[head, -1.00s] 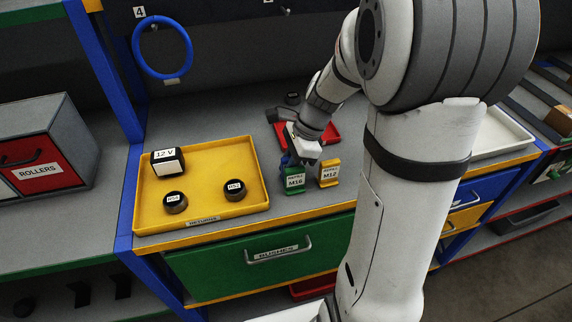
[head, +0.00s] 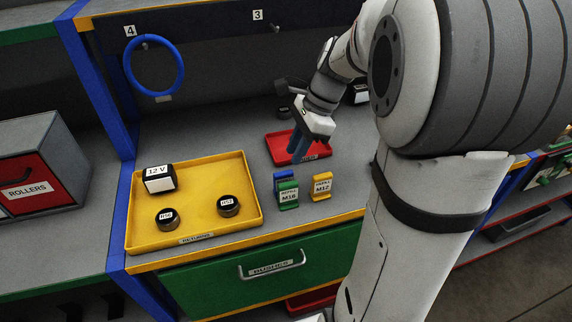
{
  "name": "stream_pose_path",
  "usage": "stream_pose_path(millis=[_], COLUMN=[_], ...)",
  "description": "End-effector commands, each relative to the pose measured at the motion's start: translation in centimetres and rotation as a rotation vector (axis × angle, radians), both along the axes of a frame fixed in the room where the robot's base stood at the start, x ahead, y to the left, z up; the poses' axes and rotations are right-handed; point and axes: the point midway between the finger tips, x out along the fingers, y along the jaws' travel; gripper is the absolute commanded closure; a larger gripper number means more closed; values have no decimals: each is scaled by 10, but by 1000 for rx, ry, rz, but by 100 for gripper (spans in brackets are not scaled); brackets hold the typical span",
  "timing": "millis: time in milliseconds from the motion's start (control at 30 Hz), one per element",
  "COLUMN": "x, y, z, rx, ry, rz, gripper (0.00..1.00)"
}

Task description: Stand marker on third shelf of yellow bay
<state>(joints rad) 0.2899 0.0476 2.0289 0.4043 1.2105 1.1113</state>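Two small upright label stands are on the bench: a green one reading M16 (head: 288,194) and a yellow one reading M12 (head: 322,186). A blue piece (head: 284,175) shows just behind the green one. I cannot tell which of these, if any, is the marker. My gripper (head: 298,151) is above the bench behind the stands, pointing down near the red tray (head: 279,148). Blue shows at its tip; I cannot tell whether this is its fingers or a held thing. No third shelf of a yellow bay can be made out.
A yellow tray (head: 192,170) holds a 12 V block (head: 158,180) and two round black pieces. A blue ring (head: 129,64) hangs on hook 4. A red-fronted ROLLERS box (head: 28,188) stands left. Blue posts border the bench; a green drawer (head: 262,270) lies below.

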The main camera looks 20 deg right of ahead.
Motion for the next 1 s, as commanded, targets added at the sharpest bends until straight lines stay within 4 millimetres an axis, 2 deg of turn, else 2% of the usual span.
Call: stream_pose_path(millis=[167, 267, 367, 500, 700, 833, 1000], x=[0, -10, -32, -76, -124, -138, -142], y=[-6, -2, 9, 23, 30, 31, 34], z=[16, 20, 20, 14, 0, -6, -9], rx=[-2, -29, -98, -246, -429, -493, -513], ry=[-3, -38, -124, -286, -448, -493, -506], rz=[5, 77, 274, 697, 1249, 1449, 1520], gripper=[77, 77, 77, 77, 77, 77, 77])
